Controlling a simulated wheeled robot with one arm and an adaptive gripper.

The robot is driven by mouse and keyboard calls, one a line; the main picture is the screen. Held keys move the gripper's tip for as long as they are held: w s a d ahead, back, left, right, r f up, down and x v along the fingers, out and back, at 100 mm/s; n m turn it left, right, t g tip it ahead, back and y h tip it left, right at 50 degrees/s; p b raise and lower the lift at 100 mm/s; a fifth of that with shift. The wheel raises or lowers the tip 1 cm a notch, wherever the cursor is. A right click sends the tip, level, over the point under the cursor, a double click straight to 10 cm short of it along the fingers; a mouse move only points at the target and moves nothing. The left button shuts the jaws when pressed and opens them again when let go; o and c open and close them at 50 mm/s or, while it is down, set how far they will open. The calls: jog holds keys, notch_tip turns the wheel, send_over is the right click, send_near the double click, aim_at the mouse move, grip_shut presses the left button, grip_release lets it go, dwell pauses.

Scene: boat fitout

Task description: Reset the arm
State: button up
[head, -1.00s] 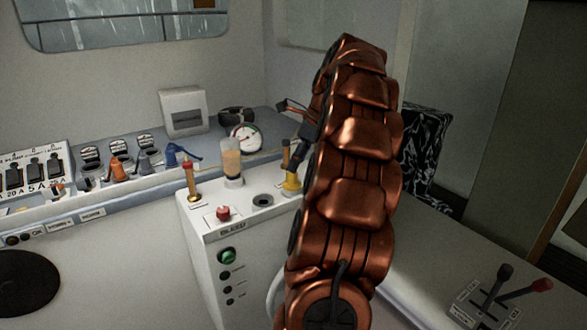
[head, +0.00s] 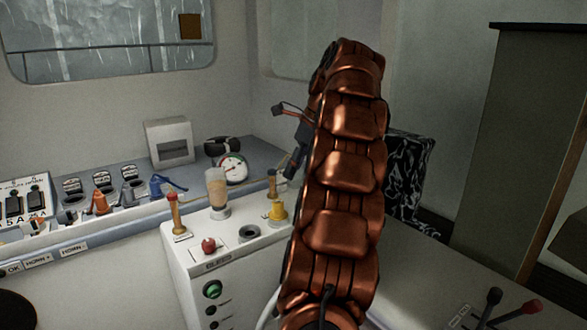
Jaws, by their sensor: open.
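My copper-coloured arm rises through the middle of the head view. My gripper (head: 281,141) shows as dark fingers at the left side of the arm's upper part. Its fingers are apart, with nothing seen between them. It appears above and behind the white console (head: 260,244), with the yellow knob (head: 278,209) below it in the picture. Part of the gripper is hidden behind the arm.
A gauge (head: 232,168) and a white frame (head: 170,144) stand on the shelf behind. Black and red levers (head: 508,311) are at lower right.

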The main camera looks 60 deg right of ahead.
dwell(0.5)
jog(key=w+a+f+n+g+y, duration=0.15)
jog(key=a+n, duration=0.45)
jog(key=a, duration=0.6)
jog(key=w+a+f+n+g, duration=0.1)
jog(key=w+a+f+n, duration=0.35)
jog(key=a, duration=0.75)
jog(key=s+a+f+n+g, duration=0.1)
jog(key=s+a+f+n, duration=0.1)
jog(key=s+a+n, duration=0.25)
jog(key=s+a+f+n+g+h, duration=0.1)
jog(key=s+a+f+n, duration=0.1)
jog(key=s+a+n, duration=0.3)
jog(key=s+a+f+n+g, duration=0.1)
jog(key=s+a+f+n, duration=0.15)
jog(key=a, duration=0.45)
jog(key=s+a+f+n+h, duration=0.2)
jog(key=s+a+f+n, duration=0.1)
jog(key=s+f+n, duration=0.5)
jog(key=shift+s+a+n+g, duration=0.35)
jog(key=shift+s+n, duration=0.6)
jog(key=shift+s, duration=1)
jog(key=shift+f, duration=0.1)
